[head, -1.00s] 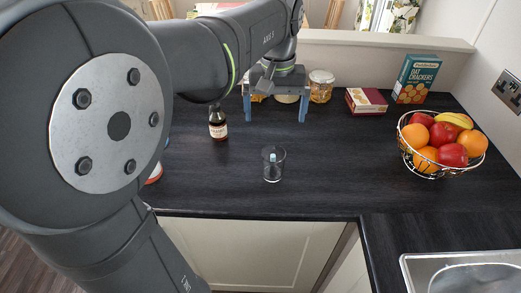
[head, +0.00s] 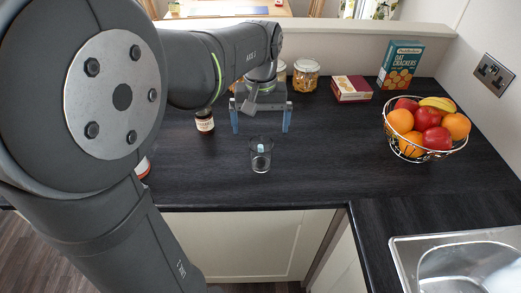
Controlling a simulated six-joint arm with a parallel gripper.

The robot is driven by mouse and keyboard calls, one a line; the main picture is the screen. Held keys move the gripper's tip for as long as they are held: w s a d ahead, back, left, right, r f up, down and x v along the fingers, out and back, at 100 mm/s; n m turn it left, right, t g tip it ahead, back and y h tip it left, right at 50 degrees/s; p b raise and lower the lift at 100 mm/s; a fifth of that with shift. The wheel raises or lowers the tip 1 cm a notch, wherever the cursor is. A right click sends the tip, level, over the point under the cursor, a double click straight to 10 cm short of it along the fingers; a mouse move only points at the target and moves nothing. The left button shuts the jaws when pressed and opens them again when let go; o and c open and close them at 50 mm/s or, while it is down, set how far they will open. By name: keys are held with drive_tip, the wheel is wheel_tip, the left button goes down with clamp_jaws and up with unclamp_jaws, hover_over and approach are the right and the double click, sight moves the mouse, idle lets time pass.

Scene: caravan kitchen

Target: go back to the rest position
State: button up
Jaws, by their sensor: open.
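My gripper (head: 260,128) is open, with its two blue fingers pointing down and spread apart. It is empty and hangs over the dark worktop, behind the clear glass in the picture. The clear glass (head: 261,160) stands upright on the worktop, apart from the fingers as far as I can see. Something small and pale, with a bluish tint, shows inside the glass. My arm reaches in from the left and hides part of the worktop there.
Jars (head: 305,77), a red box (head: 351,88) and an oat crackers box (head: 400,65) stand at the back. A wire fruit basket (head: 425,130) is at right, a sink (head: 460,262) at front right.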

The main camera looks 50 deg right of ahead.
wheel_tip(320, 180, up, 10)
idle(0.7)
